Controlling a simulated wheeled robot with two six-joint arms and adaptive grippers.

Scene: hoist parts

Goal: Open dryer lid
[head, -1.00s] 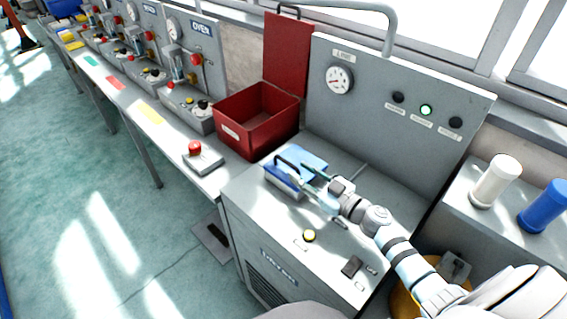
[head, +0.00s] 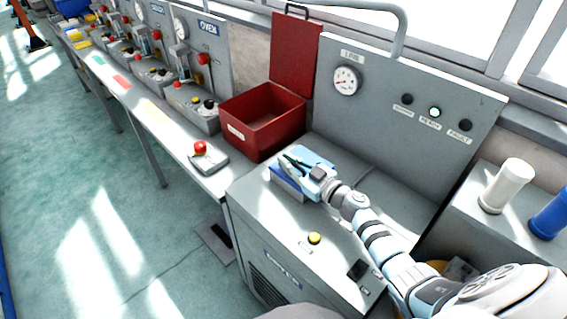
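The dryer (head: 280,262) is a grey cabinet with a label on its front and a tall back panel. A small blue lid (head: 318,157) with a dark handle lies on its top, towards the left, and looks closed. My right gripper (head: 291,168) reaches in from the right and is over the blue lid, at its handle. It covers much of the lid and handle, so I cannot tell whether its fingers touch or close on the handle. My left gripper is not in view.
A yellow button (head: 314,238) is on the dryer top near the front. The back panel has a gauge (head: 346,81) and a lit green lamp (head: 435,112). An open red box (head: 262,122) stands behind left. White (head: 507,185) and blue (head: 549,213) cylinders stand at right.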

